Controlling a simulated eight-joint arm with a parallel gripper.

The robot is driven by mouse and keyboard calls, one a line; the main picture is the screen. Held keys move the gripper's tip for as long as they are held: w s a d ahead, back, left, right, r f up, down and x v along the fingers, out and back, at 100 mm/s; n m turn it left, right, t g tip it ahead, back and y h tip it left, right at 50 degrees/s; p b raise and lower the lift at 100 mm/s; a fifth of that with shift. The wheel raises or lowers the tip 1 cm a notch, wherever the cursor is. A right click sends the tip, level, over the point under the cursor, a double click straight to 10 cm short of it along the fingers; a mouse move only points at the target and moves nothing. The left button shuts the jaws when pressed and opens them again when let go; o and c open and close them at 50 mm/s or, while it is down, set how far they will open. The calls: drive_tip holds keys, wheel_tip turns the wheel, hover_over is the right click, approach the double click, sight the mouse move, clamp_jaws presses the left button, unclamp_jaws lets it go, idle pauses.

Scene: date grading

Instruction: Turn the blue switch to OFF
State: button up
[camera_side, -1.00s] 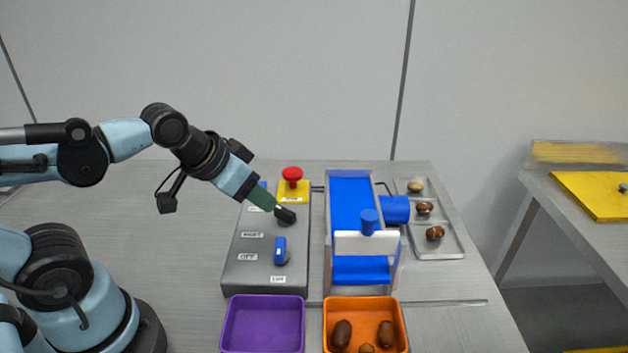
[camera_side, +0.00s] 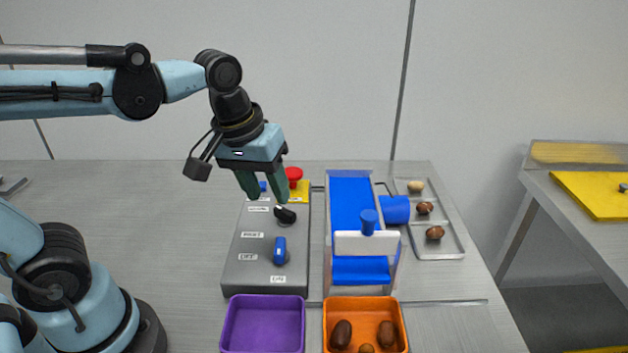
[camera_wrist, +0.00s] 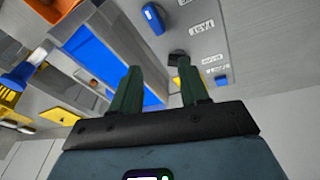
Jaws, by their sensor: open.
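The blue switch (camera_side: 280,250) sits on the grey control panel (camera_side: 236,280), its handle standing roughly upright in the side view. White labels lie to its left and below; the left one appears to read OFF. It also shows at the top of the wrist view (camera_wrist: 153,18). A black knob (camera_side: 286,215) sits farther back on the panel and also shows in the wrist view (camera_wrist: 178,59). My gripper (camera_side: 267,198) is open and empty above the back of the panel, behind the blue switch and apart from it. Its two green fingers also show in the wrist view (camera_wrist: 160,80).
A red button (camera_side: 293,173) on a yellow base stands at the panel's back. A blue conveyor (camera_side: 349,200) with a white gate is right of the panel. Purple (camera_side: 228,325) and orange (camera_side: 331,305) bins stand in front. A metal tray (camera_side: 451,240) holds dates at right.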

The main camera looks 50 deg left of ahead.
sight(279, 245)
drive_tip(key=shift+w+d+f+n+g, duration=0.1)
drive_tip(key=shift+d+f+n+g, duration=0.4)
drive_tip(key=shift+f, duration=1.2)
drive_tip(key=shift+d+f+n+g, duration=0.15)
drive_tip(key=shift+f+n+g, duration=0.5)
drive_tip(key=shift+f, duration=1.05)
drive_tip(key=shift+w+d+f+n+g, duration=0.1)
drive_tip(key=shift+d+f+n+g, duration=0.45)
drive_tip(key=shift+f, duration=1.15)
drive_tip(key=shift+a, duration=0.2)
drive_tip(key=shift+c, duration=0.4)
clamp_jaws()
